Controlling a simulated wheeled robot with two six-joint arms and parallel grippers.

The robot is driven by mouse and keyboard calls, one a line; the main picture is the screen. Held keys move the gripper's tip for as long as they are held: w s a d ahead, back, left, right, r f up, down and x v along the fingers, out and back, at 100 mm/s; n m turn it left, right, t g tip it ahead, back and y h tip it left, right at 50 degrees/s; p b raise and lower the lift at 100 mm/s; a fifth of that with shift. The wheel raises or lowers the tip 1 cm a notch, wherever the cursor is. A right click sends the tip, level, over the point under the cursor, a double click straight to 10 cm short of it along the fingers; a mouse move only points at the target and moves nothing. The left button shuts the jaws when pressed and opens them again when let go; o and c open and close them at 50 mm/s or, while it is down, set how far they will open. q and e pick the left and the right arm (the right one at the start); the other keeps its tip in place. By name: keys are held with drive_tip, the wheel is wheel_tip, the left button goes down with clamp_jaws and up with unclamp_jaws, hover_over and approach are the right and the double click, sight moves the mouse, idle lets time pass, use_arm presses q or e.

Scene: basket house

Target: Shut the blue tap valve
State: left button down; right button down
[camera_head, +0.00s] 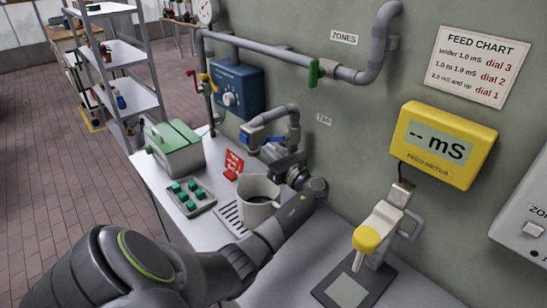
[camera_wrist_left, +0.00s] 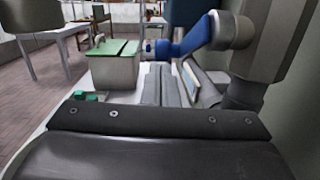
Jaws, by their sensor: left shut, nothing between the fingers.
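The tap (camera_head: 292,118) is a grey curved pipe coming out of the wall, near a TAP label. Its blue valve lever (camera_head: 268,141) shows at the pipe's lower end, partly hidden around my gripper. In the left wrist view the blue lever (camera_wrist_left: 194,38) reaches leftward from a grey pipe fitting, beyond and slightly above my fingertips. My left gripper (camera_head: 264,157) is shut and empty, just below the lever in the head view; its closed fingers also show in the left wrist view (camera_wrist_left: 161,84). I cannot tell whether they touch the lever. My right gripper is not in view.
A light pot (camera_head: 257,208) stands on a drain grate under my left wrist. A green-lidded box (camera_head: 178,158), a green-button pad (camera_head: 188,196) and a red sign (camera_head: 234,164) are nearby. A yellow-capped probe (camera_head: 373,236) stands right. A blue dial box (camera_head: 237,88) hangs behind.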

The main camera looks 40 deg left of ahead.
use_arm(q)
drive_tip(key=shift+w+a+r+y, duration=0.1)
drive_tip(key=shift+a+r+y, duration=0.6)
drive_tip(key=shift+a+y, duration=0.15)
drive_tip(key=shift+a+r, duration=0.1)
drive_tip(key=shift+a, duration=0.05)
idle(0.4)
